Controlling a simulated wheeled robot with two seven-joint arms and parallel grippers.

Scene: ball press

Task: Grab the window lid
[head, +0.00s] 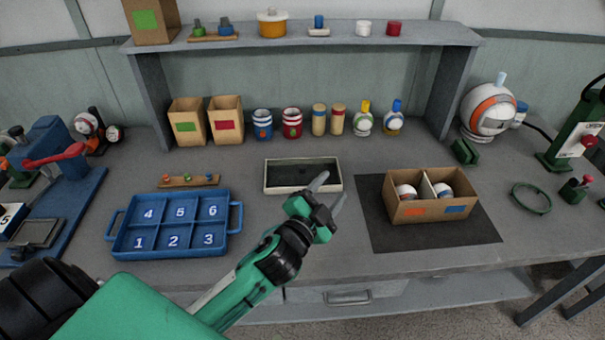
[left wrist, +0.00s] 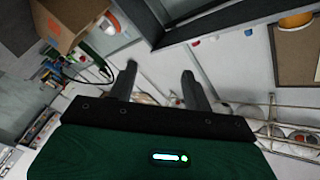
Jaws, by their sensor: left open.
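No part is plainly marked as the window lid. A shallow dark rectangle with a pale frame (head: 268,188) lies at the middle of the bench, and I cannot tell for sure whether it is the lid or a tray. My left gripper (head: 329,192) is open and empty, in front of that frame's right end in the head view. Its fingers overlap the frame's corner in the picture, and contact cannot be told. In the left wrist view the two fingers (left wrist: 158,82) stand apart with nothing between them. My right gripper is not seen.
A cardboard box (head: 418,213) with two balls stands on a dark mat (head: 390,242) at right. A blue numbered tray (head: 176,250) lies at left. Jars and open boxes (head: 227,122) stand behind, under a shelf (head: 340,38). A green ring (head: 532,198) lies at far right.

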